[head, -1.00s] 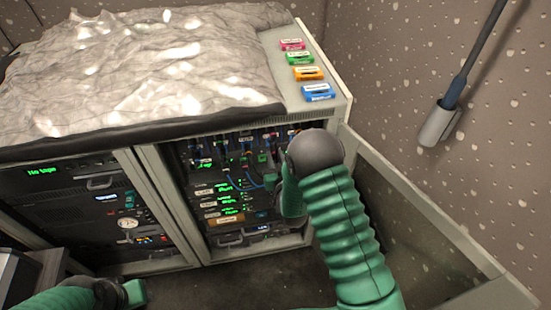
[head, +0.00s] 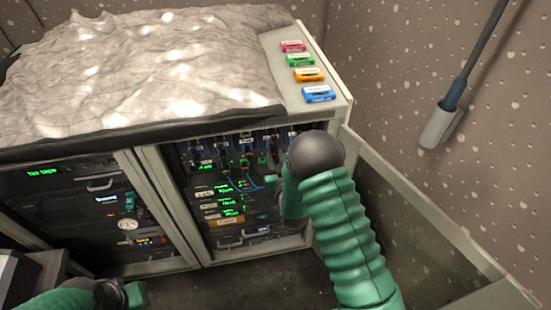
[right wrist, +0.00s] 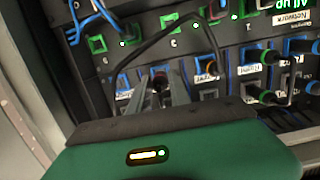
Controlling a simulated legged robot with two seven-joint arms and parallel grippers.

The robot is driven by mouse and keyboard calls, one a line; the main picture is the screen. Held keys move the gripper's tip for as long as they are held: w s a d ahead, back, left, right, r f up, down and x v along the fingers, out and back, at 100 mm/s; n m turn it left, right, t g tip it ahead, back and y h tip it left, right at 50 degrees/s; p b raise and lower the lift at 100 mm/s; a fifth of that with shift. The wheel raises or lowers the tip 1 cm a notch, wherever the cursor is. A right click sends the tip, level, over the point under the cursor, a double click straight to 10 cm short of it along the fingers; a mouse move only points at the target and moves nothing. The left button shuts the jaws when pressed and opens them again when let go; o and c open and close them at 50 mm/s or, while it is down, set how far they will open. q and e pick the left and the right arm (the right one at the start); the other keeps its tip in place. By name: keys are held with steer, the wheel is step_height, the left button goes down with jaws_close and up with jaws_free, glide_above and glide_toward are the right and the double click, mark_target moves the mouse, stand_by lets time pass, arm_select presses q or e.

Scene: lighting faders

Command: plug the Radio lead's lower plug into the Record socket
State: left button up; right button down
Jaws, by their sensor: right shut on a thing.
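The plug is at a row of blue-framed sockets on the patch panel (right wrist: 225,55). I cannot tell whether its tip is in a socket, or which lead it belongs to. The socket labels close to it are too small or partly covered to read surely. In the head view my right arm hides the gripper's fingertips. My left gripper (head: 134,294) is low at the left, away from the panel; its jaws are unclear.
A black cable (right wrist: 150,45) arches across the panel close to my right gripper. Other plugs (right wrist: 262,92) and blue leads (head: 254,184) crowd the panel. An open door (head: 420,215) stands right of the rack. Colored cassettes (head: 306,74) lie on top.

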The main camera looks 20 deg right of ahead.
steer(key=shift+b+x, duration=0.3)
steer(key=shift+x, duration=0.65)
stand_by(0.6)
steer(key=shift+w+r, duration=0.15)
steer(key=shift+r, duration=0.15)
steer(key=c, duration=1.1)
jaws_free()
steer(key=shift+w+d+f, duration=0.1)
steer(key=shift+w+f, duration=0.05)
